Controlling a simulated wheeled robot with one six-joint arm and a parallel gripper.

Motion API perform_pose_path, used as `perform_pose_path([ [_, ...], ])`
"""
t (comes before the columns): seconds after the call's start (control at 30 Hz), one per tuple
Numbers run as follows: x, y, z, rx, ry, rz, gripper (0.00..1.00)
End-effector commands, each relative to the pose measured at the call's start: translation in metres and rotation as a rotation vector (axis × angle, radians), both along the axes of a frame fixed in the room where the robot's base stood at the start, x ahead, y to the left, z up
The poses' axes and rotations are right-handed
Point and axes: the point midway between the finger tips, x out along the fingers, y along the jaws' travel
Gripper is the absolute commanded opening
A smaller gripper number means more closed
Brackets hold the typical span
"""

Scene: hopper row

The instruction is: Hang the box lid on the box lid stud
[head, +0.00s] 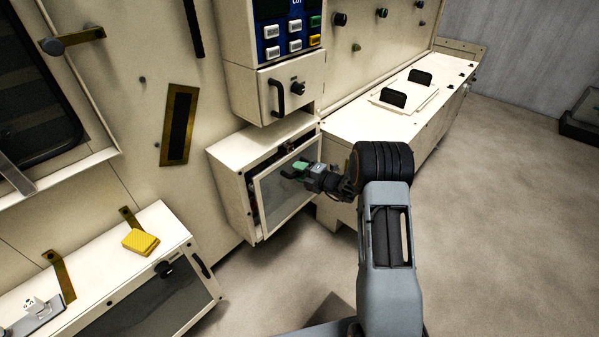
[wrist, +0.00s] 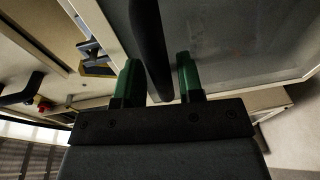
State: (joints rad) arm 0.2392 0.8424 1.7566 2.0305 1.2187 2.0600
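The box lid (head: 277,207) is a grey panel with a pale frame on the front of a cream wall box (head: 235,160). A dark gap shows along its left and top edges, so it looks slightly ajar. My gripper (head: 298,168) is at the upper part of the lid. In the wrist view, the green fingertips (wrist: 158,80) stand either side of the lid's black handle (wrist: 150,40), with a gap visible on the right. The lid panel (wrist: 225,40) fills the upper right there. I cannot tell which stud is the box lid stud; small studs (head: 143,80) show on the wall.
A drawer with a black handle (head: 277,95) is above the box. A long cream cabinet (head: 385,125) stands to the right. At lower left, a yellow block (head: 140,242) lies on a low cabinet (head: 175,225). The floor (head: 500,220) at right is clear.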

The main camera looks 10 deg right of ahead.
Motion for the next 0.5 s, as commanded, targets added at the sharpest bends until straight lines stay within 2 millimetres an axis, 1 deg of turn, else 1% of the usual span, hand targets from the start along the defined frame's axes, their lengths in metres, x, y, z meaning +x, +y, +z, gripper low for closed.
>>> perform_pose_path([
  [0.03, 0.0, -0.0001, -0.0001, 0.0, 0.0, 0.0, 0.4],
  [0.13, -0.0001, -0.0002, -0.0003, 0.0, 0.001, -0.001, 0.48],
  [0.37, -0.001, -0.0009, -0.0016, -0.001, 0.005, -0.001, 0.48],
  [0.5, -0.0077, -0.0087, 0.0008, 0.0, 0.004, -0.003, 0.48],
])
